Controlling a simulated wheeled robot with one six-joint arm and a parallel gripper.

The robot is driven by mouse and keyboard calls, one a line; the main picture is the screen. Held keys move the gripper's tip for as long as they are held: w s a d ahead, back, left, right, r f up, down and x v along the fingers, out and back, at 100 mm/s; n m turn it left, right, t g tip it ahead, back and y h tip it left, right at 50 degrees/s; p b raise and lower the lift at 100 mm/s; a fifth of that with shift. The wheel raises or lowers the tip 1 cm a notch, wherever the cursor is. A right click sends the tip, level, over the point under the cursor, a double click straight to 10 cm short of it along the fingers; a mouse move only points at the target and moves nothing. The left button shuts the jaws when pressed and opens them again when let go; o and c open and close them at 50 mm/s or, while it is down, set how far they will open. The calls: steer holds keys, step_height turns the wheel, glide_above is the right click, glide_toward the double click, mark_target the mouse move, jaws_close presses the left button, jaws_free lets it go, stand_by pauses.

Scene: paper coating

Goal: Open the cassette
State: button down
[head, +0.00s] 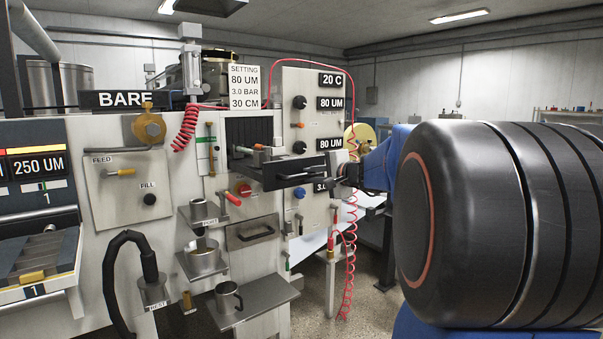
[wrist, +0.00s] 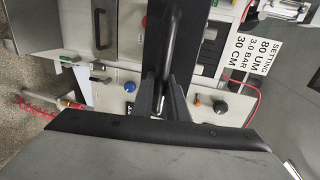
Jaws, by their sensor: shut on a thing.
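The cassette, a black box-like drawer (head: 283,168), stands out from a dark slot (head: 250,132) in the machine's pale front in the head view. A bar handle (wrist: 174,35) runs along its dark face (wrist: 155,30) in the wrist view. My gripper (wrist: 163,100) is shut on the near end of this handle, one dark finger on each side. In the head view my gripper (head: 338,176) reaches the cassette's right end from the right. The fingertips are small there and the exact contact is hard to see. The cassette's inside is hard to make out.
A control panel (head: 309,130) with knobs and labels is right behind the cassette. A red-handled valve (head: 232,198) sits below it. Metal cups (head: 228,297) stand on shelves lower left. A red coiled hose (head: 350,255) hangs at the right. My arm fills the right side.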

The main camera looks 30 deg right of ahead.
steer(key=f+v, duration=0.2)
steer(key=v, duration=0.7)
steer(key=shift+s, duration=0.2)
steer(key=c, duration=1.7)
jaws_free()
steer(key=shift+c, duration=0.2)
steer(key=v, duration=1.7)
steer(key=shift+s, duration=0.2)
steer(key=shift+a, duration=0.1)
